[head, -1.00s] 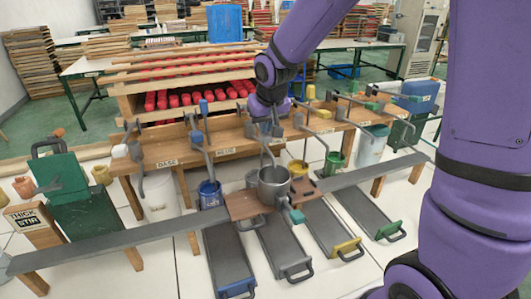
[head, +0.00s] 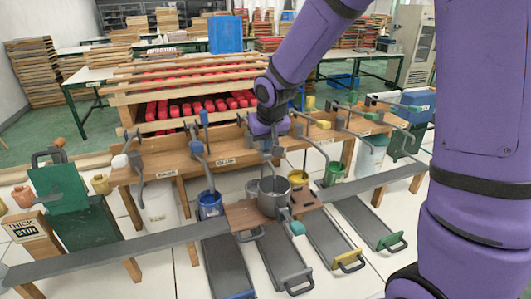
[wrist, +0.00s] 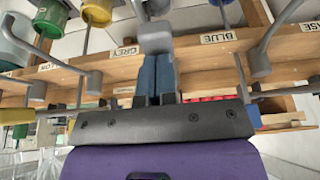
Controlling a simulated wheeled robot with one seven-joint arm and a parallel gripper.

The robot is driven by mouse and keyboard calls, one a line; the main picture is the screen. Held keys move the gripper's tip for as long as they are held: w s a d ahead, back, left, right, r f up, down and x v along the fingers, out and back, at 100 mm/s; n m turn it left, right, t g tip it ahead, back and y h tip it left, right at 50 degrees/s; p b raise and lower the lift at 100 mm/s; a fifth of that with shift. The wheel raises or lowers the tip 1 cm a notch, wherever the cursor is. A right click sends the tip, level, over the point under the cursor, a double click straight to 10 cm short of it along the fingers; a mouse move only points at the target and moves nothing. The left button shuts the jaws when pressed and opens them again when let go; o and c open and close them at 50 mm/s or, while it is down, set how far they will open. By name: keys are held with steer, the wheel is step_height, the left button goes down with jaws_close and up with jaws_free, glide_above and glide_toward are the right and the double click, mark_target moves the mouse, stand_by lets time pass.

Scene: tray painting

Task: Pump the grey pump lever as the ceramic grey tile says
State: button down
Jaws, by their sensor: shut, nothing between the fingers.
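The grey pump lever (wrist: 155,37) shows in the wrist view as a grey block-ended handle just beyond my fingertips, beside the GREY label (wrist: 125,51). My gripper (wrist: 155,72) is shut and empty, its blue-grey fingers together and at or very near the handle; I cannot tell whether they touch. In the head view my gripper (head: 269,142) points down over the bench at the grey station, partly hiding the lever. A steel-grey pot (head: 273,197) stands below it on a brown carriage (head: 245,216). I cannot make out a ceramic grey tile or its marks.
Other levers stand along the wooden bench (head: 180,165), including one near the BLUE label (wrist: 215,38). A long grey rail (head: 110,254) crosses in front.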

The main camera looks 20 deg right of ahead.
step_height(320, 180, up, 9)
stand_by(0.7)
stand_by(0.6)
steer(key=s+d+r, duration=0.2)
steer(key=s, duration=0.7)
steer(key=s+d+r, duration=0.2)
steer(key=s+r, duration=0.1)
steer(key=s, duration=0.7)
steer(key=s+d+r+t, duration=0.1)
steer(key=s+d+r, duration=0.1)
steer(key=s, duration=0.8)
steer(key=shift+s+d+r, duration=0.2)
steer(key=shift+d+r, duration=0.15)
steer(key=shift+d, duration=0.1)
